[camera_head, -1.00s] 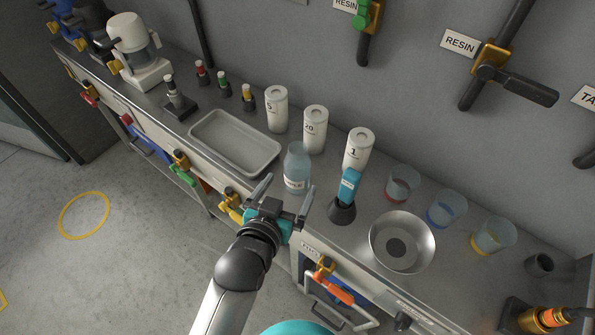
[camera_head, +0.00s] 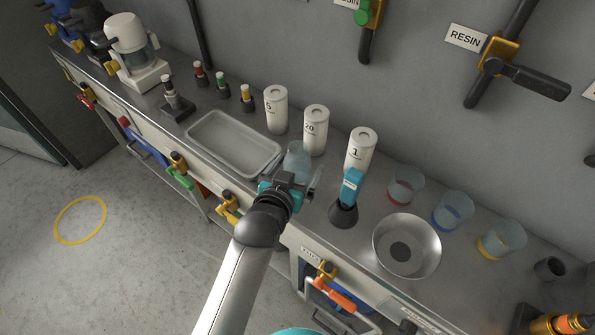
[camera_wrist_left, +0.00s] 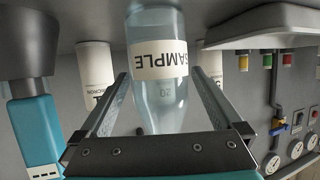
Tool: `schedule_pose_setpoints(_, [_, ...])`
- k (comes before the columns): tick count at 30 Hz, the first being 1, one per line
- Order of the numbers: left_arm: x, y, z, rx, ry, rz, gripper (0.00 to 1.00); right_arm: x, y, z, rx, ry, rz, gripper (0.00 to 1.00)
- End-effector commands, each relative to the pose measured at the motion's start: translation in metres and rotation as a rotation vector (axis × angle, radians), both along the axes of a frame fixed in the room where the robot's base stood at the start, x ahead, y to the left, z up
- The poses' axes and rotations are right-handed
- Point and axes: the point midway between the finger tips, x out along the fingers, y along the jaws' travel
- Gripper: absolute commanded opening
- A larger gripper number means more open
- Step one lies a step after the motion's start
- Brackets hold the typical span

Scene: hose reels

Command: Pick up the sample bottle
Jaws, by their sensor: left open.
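The sample bottle (camera_head: 298,156) is clear with a pale blue tint and stands on the steel bench in front of the white canisters. My left gripper (camera_head: 291,181) is at it and hides its lower part in the head view. In the left wrist view the bottle (camera_wrist_left: 157,55) shows upside down with a white SAMPLE label. The open fingers of my left gripper (camera_wrist_left: 160,85) lie one on each side of the bottle, with a gap visible beside it. Whether either finger touches it I cannot tell. My right gripper is not in view.
A grey tray (camera_head: 212,153) lies to the left. White canisters (camera_head: 315,130) stand behind the bottle, and coloured beakers (camera_head: 405,185) farther right.

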Motion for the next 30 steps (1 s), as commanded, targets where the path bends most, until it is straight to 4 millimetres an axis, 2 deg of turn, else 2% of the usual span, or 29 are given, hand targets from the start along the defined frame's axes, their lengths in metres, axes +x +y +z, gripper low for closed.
schedule_pose_setpoints(3, [-0.0001,0.0001,0.0004,0.000,0.000,0.000,0.98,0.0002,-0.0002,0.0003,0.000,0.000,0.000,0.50])
schedule_pose_setpoints(27, [-0.0005,0.0004,0.0002,0.000,0.000,0.000,0.08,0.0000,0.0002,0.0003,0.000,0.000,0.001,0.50])
schedule_pose_setpoints(30, [0.0000,0.0002,0.0012,-0.001,-0.003,0.000,0.05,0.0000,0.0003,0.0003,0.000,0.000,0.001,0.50])
